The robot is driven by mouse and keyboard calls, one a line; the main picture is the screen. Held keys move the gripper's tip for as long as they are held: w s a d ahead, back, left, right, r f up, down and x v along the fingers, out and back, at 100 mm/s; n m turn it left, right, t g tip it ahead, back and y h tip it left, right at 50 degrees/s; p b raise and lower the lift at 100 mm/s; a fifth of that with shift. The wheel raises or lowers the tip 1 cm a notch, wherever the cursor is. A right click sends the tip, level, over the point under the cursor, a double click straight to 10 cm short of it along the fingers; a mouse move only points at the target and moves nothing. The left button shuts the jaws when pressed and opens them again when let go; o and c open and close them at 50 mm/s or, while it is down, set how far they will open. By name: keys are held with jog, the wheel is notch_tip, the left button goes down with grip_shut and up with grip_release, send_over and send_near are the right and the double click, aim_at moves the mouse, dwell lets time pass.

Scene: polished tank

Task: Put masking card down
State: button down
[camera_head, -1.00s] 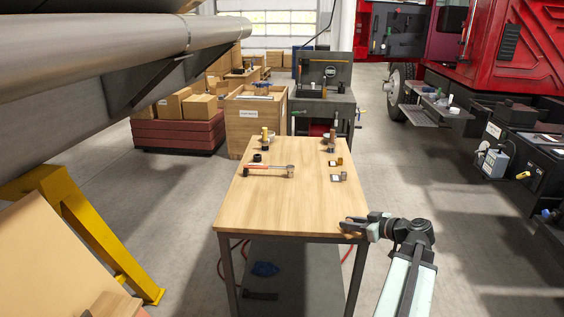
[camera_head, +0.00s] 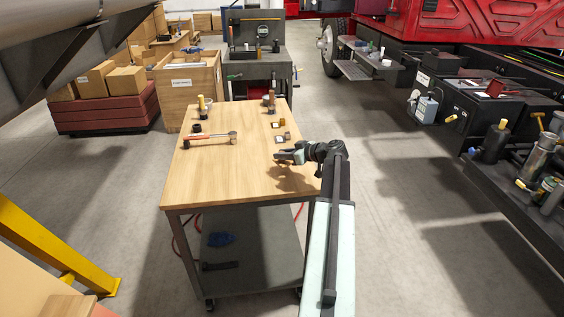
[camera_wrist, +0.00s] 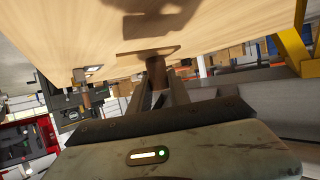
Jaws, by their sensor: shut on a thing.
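My gripper (camera_head: 284,156) is over the right side of the wooden table (camera_head: 222,184), low above its top, with a shadow below it. In the wrist view my gripper's fingers (camera_wrist: 158,92) are closed around a brown upright piece (camera_wrist: 156,70). A flat brown plate (camera_wrist: 147,49) shows at the end of this piece, close to the tabletop. I take the piece and plate to be the masking card, but its shape is not clear. In the head view the held thing is too small to make out. I cannot tell whether it touches the table.
A red-handled tool (camera_head: 210,139) lies on the table's left half, near a black ring (camera_head: 196,128). Brown cups (camera_head: 288,135) and small white labels (camera_head: 279,140) are at the right edge, just beyond my gripper. The near part of the tabletop is clear.

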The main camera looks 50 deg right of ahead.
aim_at(285, 162)
jog(key=shift+w+d+f+b, duration=0.1)
jog(key=shift+w+f+b, duration=0.05)
jog(key=shift+f+b, duration=1.8)
jog(key=shift+r, duration=0.2)
jog(key=shift+f, duration=0.15)
jog(key=c, duration=1.2)
grip_release()
jog(key=shift+r+p, duration=0.25)
jog(key=shift+p, duration=0.05)
jog(key=p+v, duration=0.4)
jog(key=v, duration=0.8)
jog(key=shift+f, duration=0.15)
